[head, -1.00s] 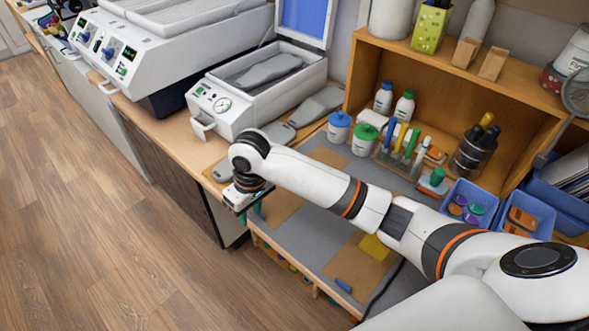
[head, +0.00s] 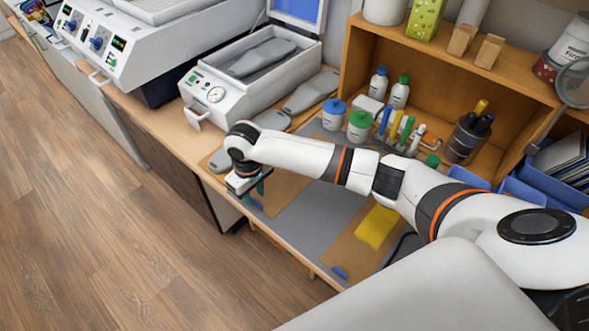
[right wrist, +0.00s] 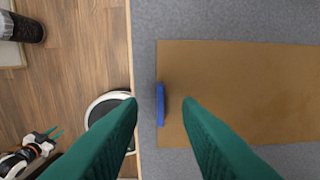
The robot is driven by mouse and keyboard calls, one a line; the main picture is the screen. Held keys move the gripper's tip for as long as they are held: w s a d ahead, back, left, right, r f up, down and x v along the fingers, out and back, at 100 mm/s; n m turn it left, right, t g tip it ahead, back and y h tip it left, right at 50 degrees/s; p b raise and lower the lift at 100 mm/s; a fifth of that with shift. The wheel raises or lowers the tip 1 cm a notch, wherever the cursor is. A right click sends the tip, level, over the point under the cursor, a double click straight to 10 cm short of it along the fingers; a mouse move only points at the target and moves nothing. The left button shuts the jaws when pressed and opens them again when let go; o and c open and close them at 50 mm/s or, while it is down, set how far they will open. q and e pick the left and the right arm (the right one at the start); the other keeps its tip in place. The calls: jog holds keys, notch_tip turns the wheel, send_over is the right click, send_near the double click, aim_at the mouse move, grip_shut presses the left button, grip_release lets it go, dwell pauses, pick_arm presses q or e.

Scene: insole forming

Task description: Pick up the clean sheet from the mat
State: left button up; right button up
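A plain brown sheet (right wrist: 235,95) lies flat on the grey mat (right wrist: 145,60) in the right wrist view. In the head view the sheet (head: 286,191) is partly hidden by my right arm. A blue piece (right wrist: 160,104) sits at the sheet's near edge. My right gripper (right wrist: 159,103) has its two green fingers apart, with the blue piece seen between them. It also shows in the head view (head: 249,187), at the sheet's left end; contact cannot be told. Green fingers that look like my left gripper (right wrist: 42,137) show small at the lower left, over the floor.
A second brown sheet (head: 345,246) carries a yellow patch (head: 376,227) and a blue piece (head: 340,272). Lidded jars (head: 360,126) and markers stand behind the mat. A white open-lidded press (head: 213,95) stands left, with grey insole shapes (head: 310,93) beside it.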

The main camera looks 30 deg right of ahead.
jog(key=shift+f, duration=1.35)
grip_shut()
jog(key=shift+r, duration=0.1)
